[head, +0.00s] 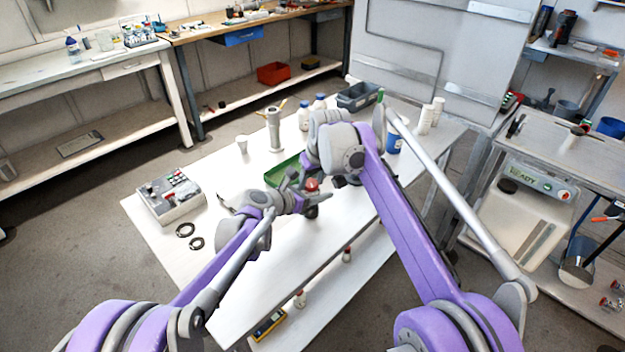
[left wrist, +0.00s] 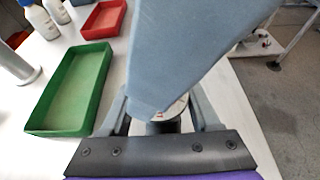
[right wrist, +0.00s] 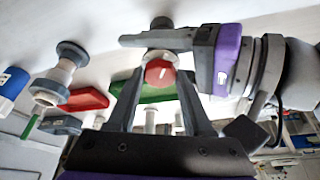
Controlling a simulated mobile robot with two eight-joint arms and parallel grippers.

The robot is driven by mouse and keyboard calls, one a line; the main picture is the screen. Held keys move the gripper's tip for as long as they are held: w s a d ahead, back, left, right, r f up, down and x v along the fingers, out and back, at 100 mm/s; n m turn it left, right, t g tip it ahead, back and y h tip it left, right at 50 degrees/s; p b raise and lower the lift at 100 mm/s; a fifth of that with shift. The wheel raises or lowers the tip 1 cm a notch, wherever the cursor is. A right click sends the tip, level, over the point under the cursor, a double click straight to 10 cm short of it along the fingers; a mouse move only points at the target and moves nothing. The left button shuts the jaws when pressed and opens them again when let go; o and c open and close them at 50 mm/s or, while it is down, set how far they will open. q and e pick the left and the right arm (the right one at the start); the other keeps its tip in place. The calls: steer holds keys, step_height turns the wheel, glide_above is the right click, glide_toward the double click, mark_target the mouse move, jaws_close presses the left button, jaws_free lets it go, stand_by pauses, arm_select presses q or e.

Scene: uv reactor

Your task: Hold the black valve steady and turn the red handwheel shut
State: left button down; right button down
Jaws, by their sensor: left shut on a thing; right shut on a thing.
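The red handwheel (head: 312,184) shows between my two grippers over the table in the head view. It also shows as a red knob with a white mark in the right wrist view (right wrist: 160,74). The black valve (head: 311,212) is mostly hidden by my grippers. A dark part of it shows between the left fingers in the left wrist view (left wrist: 160,127). My left gripper (head: 299,197) is shut on the valve from the left. My right gripper (head: 328,180) is shut on the handwheel, with one finger on either side of it.
A green tray (left wrist: 40,120) and a red tray (left wrist: 104,20) lie beside the valve. Bottles and a grey bin (head: 358,96) stand behind. The near table front is clear.

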steer(key=shift+m, duration=0.5)
steer(key=c, duration=0.6)
jaws_free()
steer(key=shift+n, duration=0.3)
